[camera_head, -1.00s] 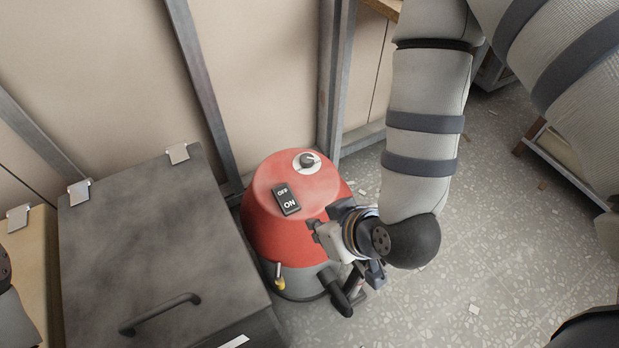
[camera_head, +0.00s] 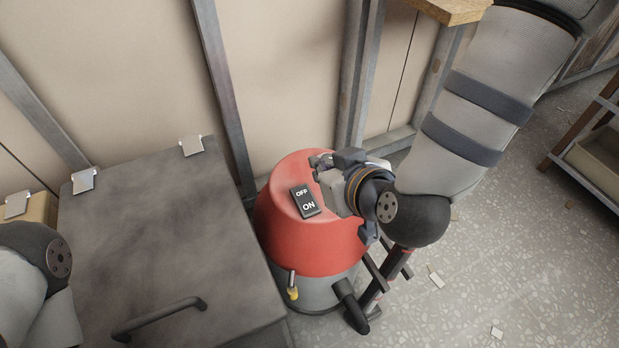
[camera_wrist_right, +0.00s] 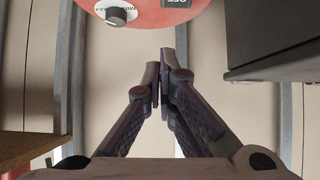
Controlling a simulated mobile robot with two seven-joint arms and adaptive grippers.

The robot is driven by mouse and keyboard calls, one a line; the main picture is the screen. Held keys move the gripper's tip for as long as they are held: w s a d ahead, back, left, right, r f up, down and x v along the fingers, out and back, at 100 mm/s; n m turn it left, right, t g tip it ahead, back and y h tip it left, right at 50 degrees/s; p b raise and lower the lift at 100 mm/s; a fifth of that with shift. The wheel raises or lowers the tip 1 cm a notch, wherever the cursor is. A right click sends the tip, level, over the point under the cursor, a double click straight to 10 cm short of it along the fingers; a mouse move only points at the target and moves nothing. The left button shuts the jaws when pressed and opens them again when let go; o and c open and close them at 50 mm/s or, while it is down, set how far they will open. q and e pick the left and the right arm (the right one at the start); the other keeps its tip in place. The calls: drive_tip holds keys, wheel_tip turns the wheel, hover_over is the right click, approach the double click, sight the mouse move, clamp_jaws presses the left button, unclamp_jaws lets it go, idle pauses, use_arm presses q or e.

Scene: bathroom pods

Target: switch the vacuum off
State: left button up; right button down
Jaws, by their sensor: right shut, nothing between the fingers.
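The red vacuum (camera_head: 300,240) stands on the floor beside a dark metal box. On its domed top is a black rocker switch (camera_head: 306,202) marked OFF at the far end and ON at the near end; I cannot tell which side is pressed. My right gripper (camera_head: 322,162) is shut and empty, over the vacuum's top just beyond and right of the switch. In the right wrist view the shut fingertips (camera_wrist_right: 159,68) appear below the red top (camera_wrist_right: 155,16), with the round knob (camera_wrist_right: 115,15) and the OFF edge of the switch (camera_wrist_right: 176,3) showing. The head view hides the knob.
The dark box (camera_head: 150,235) with a handle (camera_head: 160,318) stands close on the vacuum's left. A wall with metal posts (camera_head: 222,95) is behind. A yellow-tipped part (camera_head: 292,292) and a black hose (camera_head: 350,305) stick out low. Open floor (camera_head: 470,270) lies right.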

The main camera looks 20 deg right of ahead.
sight(309, 177)
drive_tip(key=x, duration=0.4)
drive_tip(key=shift+b, duration=0.3)
drive_tip(key=f, duration=0.1)
drive_tip(key=w+f+b, duration=0.1)
drive_tip(key=f, duration=0.1)
drive_tip(key=shift+w+a+f, duration=0.15)
drive_tip(key=shift+f, duration=0.1)
drive_tip(key=shift+w+f, duration=0.1)
drive_tip(key=shift+f, duration=0.3)
drive_tip(key=shift+w+r+g+p, duration=0.1)
drive_tip(key=shift+w+g+p, duration=0.2)
drive_tip(key=shift+p, duration=0.4)
drive_tip(key=shift+f, duration=0.5)
drive_tip(key=shift+s, duration=0.1)
